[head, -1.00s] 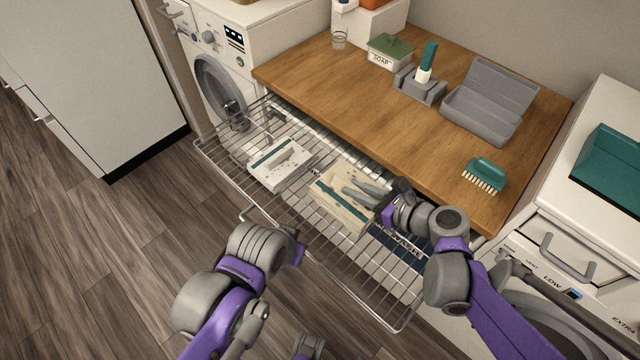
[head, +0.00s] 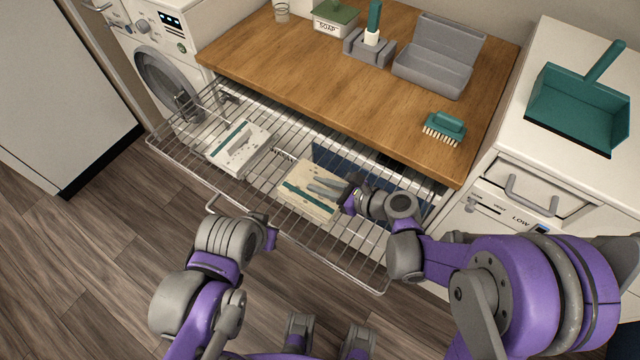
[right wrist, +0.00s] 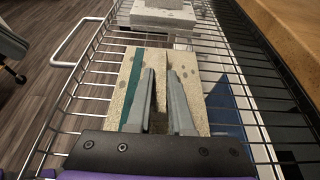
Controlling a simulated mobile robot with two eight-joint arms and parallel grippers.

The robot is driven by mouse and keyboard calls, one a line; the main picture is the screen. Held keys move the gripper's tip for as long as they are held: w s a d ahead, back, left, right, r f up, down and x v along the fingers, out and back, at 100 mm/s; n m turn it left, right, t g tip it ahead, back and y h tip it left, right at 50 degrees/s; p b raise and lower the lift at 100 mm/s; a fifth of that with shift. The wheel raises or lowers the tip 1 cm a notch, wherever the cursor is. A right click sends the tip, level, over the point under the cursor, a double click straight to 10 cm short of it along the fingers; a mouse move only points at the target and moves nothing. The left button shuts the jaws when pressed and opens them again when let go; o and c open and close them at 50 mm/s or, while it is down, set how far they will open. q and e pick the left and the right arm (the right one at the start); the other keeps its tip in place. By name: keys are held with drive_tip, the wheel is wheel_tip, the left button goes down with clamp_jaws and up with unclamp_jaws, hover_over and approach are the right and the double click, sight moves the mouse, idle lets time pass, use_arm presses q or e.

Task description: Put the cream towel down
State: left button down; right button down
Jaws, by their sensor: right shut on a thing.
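The cream towel (head: 303,192) is folded flat with a teal stripe. It is at the wire rack (head: 168,142), near its middle. My right gripper (head: 318,188) is shut on the towel, its grey fingers lying along it. In the right wrist view, the fingers (right wrist: 164,75) are close together over the speckled cream cloth (right wrist: 200,88). I cannot tell whether the towel's underside touches the wires. My left gripper (head: 268,238) is at the front of the rack, apart from the towel; its fingers are hidden.
A pale folded piece with a teal stripe (head: 240,148) lies on the rack to the left. A dark blue flat thing (head: 325,158) shows behind the towel. The wooden counter (head: 300,80) borders the rack's back. Bare wires show at the rack's front right.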

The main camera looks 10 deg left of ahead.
drive_tip(key=shift+f, duration=0.2)
drive_tip(key=c, duration=0.8)
unclamp_jaws()
drive_tip(key=shift+r, duration=0.15)
